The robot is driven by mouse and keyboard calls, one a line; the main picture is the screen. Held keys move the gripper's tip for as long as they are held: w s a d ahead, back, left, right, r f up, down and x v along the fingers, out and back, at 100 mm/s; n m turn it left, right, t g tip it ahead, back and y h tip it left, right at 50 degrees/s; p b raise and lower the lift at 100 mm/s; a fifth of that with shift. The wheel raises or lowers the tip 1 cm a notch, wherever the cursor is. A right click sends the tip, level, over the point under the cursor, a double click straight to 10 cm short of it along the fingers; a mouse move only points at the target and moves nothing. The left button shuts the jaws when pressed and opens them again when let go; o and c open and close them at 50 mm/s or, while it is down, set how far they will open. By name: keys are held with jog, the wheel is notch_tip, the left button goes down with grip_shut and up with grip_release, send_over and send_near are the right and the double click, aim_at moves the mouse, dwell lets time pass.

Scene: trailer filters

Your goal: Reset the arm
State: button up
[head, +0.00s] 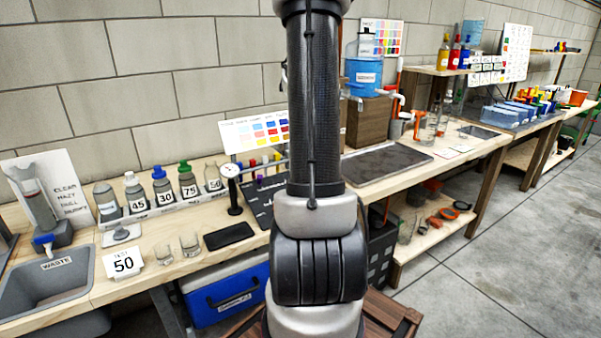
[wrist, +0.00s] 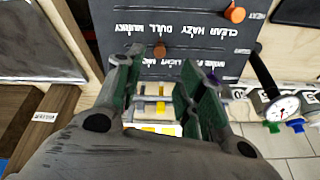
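My arm stands upright in the middle of the head view, and my gripper does not show there. In the wrist view my gripper (wrist: 160,75) has its two green-padded fingers spread apart. I see nothing held between them. A white and yellow card shows in the gap, beyond the fingers. A dark board (wrist: 210,48) with upside-down white lettering lies beyond the fingertips. An orange round piece (wrist: 235,14) and a brown one (wrist: 160,50) are on or in front of it.
A dial gauge (head: 230,170) stands left of my arm, near several capped bottles (head: 162,185). Two small glasses (head: 190,243), a "50" card (head: 123,263) and a waste sink (head: 50,282) are further left. A blue cooler (head: 228,295) sits below the bench. Open floor (head: 510,260) lies right.

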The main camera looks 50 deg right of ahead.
jog(key=shift+v, duration=0.9)
jog(key=s+a+r+n, duration=0.2)
jog(key=s+a+r, duration=0.2)
jog(key=a, duration=0.5)
jog(key=s+a+r+n+y, duration=0.1)
jog(key=s+a+r, duration=0.4)
jog(key=a, duration=0.5)
jog(key=s+a+r+n, duration=0.3)
jog(key=s+a+r, duration=0.1)
jog(key=a, duration=0.5)
jog(key=shift+s+a+r, duration=0.15)
jog(key=shift+a+r, duration=0.05)
jog(key=shift+a, duration=0.1)
dwell(2.1)
